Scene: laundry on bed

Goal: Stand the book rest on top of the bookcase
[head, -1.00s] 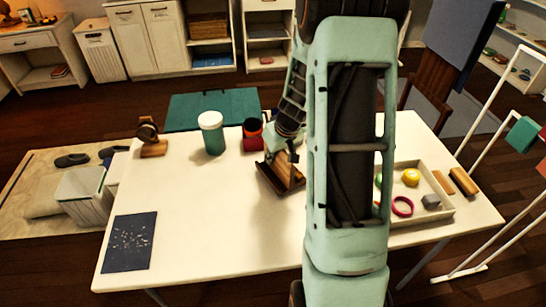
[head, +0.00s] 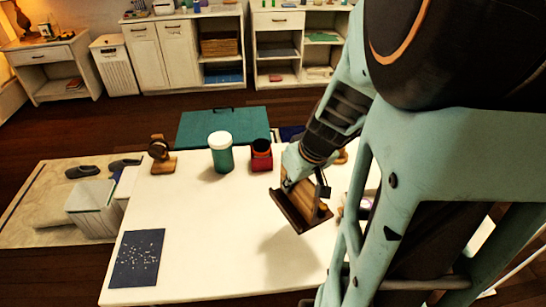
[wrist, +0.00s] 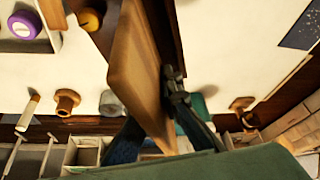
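The book rest (head: 296,212) is brown wood, with a slanted panel and a ledge at its bottom. My gripper (head: 308,183) is shut on its panel and holds it tilted above the white table, with a shadow below it. In the wrist view the panel of the book rest (wrist: 136,70) fills the middle, with one finger of my gripper (wrist: 172,98) against its right face; the other finger is mostly hidden behind the panel. White shelf units (head: 248,48) stand along the back wall; I cannot tell which one is the bookcase.
On the white table (head: 210,262) are a teal jar (head: 221,157), a red box (head: 261,160), a wooden stand (head: 160,160) and a dark speckled booklet (head: 137,258). A teal bench (head: 222,123) stands behind it. Open dark floor lies before the shelves. My arm hides the right side.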

